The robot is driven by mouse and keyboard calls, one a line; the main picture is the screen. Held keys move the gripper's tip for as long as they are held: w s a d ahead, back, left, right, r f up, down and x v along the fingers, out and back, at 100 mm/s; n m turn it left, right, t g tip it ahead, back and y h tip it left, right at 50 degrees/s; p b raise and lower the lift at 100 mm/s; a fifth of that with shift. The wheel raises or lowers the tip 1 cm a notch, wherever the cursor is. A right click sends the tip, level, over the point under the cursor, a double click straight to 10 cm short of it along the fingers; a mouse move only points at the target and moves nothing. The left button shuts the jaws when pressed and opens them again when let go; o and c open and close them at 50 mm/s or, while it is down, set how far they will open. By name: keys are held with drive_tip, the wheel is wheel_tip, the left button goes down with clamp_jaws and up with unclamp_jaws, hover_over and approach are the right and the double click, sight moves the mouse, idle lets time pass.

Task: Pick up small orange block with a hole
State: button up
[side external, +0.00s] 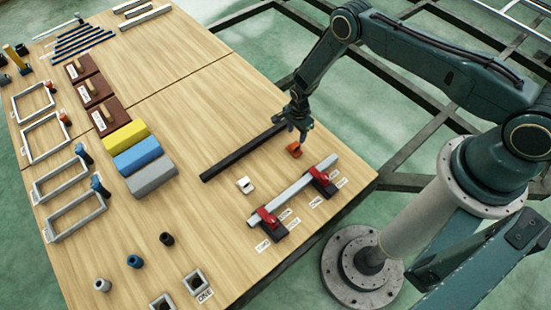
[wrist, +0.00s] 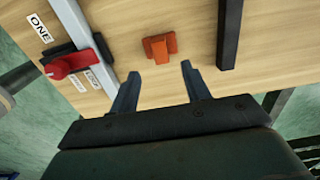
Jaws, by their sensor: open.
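The small orange block (side external: 294,150) lies on the wooden table near its right edge in the side view. In the wrist view the orange block (wrist: 159,47) sits ahead of the fingertips, roughly centred between them. Its hole cannot be made out clearly. My gripper (side external: 299,133) is just above and beside the block in the side view. In the wrist view my gripper (wrist: 159,70) is open, with its two dark fingers apart and nothing between them.
A black bar (side external: 243,153) lies to the left of the block. A silver bar (side external: 293,190) rests in red and black clamps (side external: 321,180) in front. Table corner (side external: 372,178) is close on the right.

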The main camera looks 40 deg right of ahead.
sight(295, 145)
drive_tip(key=shift+f, duration=0.75)
drive_tip(key=shift+a+f, duration=0.1)
drive_tip(key=shift+f, duration=2.45)
clamp_jaws()
